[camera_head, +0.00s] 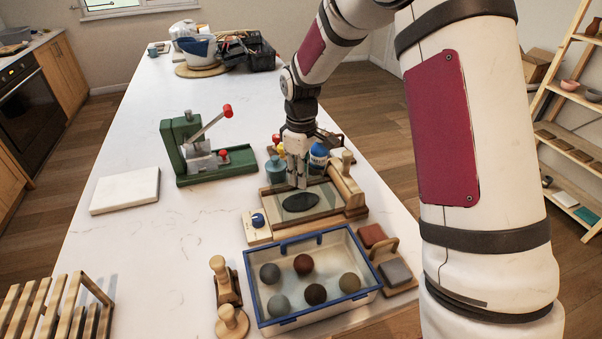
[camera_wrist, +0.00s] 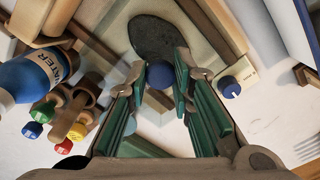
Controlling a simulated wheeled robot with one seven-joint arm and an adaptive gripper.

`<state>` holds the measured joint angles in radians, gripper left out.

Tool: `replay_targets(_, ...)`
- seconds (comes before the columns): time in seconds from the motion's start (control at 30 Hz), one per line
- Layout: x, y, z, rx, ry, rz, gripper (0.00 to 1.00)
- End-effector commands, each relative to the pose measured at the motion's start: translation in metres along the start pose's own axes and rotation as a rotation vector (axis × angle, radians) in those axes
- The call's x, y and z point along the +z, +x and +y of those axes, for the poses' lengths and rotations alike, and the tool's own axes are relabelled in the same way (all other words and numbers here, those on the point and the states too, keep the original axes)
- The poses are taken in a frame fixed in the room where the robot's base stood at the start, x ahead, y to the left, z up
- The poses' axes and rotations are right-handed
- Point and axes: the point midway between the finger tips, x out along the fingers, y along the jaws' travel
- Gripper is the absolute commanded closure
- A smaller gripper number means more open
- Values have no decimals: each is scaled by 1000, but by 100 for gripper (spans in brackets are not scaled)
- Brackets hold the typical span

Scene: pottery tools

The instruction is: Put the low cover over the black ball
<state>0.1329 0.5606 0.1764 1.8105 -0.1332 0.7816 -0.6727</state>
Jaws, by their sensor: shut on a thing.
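My gripper (camera_head: 297,185) points down over the framed board. It is shut on a small dark blue knob (camera_wrist: 160,74), which shows between its fingertips in the wrist view. Clear, see-through panes seem to spread around the knob, fitting a low clear cover, but its edges are hard to make out. A flat black oval piece (camera_head: 300,202) lies on the board just below and in front of the fingers; it also shows in the wrist view (camera_wrist: 155,35). I see no round ball that is clearly black; whether this flattened piece is the black ball, I cannot tell.
The framed board (camera_head: 262,203) has a blue dial (camera_head: 258,219). A blue-rimmed box (camera_head: 375,290) in front holds several clay balls. A green press (camera_head: 190,150) and a white slab (camera_head: 125,190) stand left. A water bottle (camera_head: 319,157) is close behind the gripper.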

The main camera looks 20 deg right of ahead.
Motion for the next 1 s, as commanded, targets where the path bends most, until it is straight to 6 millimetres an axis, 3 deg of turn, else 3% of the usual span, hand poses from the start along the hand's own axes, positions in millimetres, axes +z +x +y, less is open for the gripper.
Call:
replay_targets(0.1, 0, 3, 0, 0, 0, 0, 100)
replay_targets(0.13, 0, 3, 0, 0, 0, 0, 77)
replay_targets(0.2, 0, 3, 0, 0, 0, 0, 61)
replay_targets(0.23, 0, 3, 0, 0, 0, 0, 59)
replay_targets(0.63, 0, -5, 1, 2, 0, 1, 59)
replay_targets(0.77, -1, -24, 1, 4, 1, 3, 59)
replay_targets(1.0, -1, -73, 2, 4, 1, 3, 59)
